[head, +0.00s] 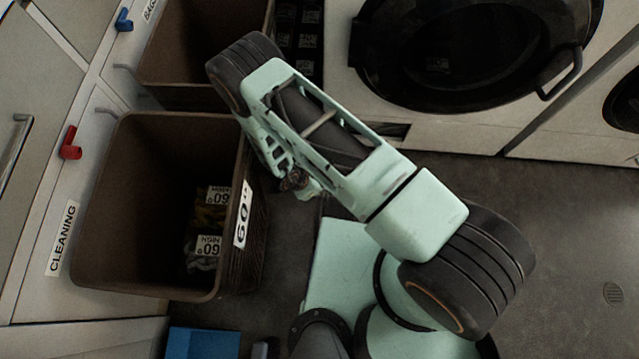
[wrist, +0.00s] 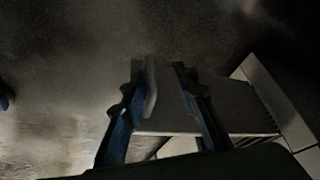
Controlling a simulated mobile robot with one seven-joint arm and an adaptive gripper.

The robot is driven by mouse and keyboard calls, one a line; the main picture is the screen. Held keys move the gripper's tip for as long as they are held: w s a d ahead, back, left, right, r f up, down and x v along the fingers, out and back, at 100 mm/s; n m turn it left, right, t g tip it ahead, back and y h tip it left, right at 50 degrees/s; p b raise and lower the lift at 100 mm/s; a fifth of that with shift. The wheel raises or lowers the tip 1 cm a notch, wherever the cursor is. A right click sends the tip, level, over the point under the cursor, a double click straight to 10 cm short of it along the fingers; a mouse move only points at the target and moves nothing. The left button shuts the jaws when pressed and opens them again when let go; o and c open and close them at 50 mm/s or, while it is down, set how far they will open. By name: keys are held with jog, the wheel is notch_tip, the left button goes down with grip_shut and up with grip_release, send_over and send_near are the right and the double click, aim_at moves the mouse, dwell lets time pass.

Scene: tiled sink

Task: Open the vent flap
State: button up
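I cannot clearly identify the vent flap in either view. In the wrist view, my gripper (wrist: 158,72) shows two dark fingers spread apart. A pale narrow upright piece (wrist: 151,90) stands between them, close to the left finger; I cannot tell whether it touches. A light flat panel (wrist: 210,120) lies behind and below the fingertips, partly hidden by them. A small dark opening (head: 398,130) shows low on the washer front, partly behind my arm.
A brown bin (head: 135,215) with labelled packets stands at the left, and another brown bin (head: 205,45) behind it. A washer with a round dark door (head: 460,55) is at the back. A blue box (head: 203,343) is at the front.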

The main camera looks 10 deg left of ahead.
jog(key=shift+s, duration=0.2)
dwell(0.3)
notch_tip(320, 180, up, 10)
dwell(0.6)
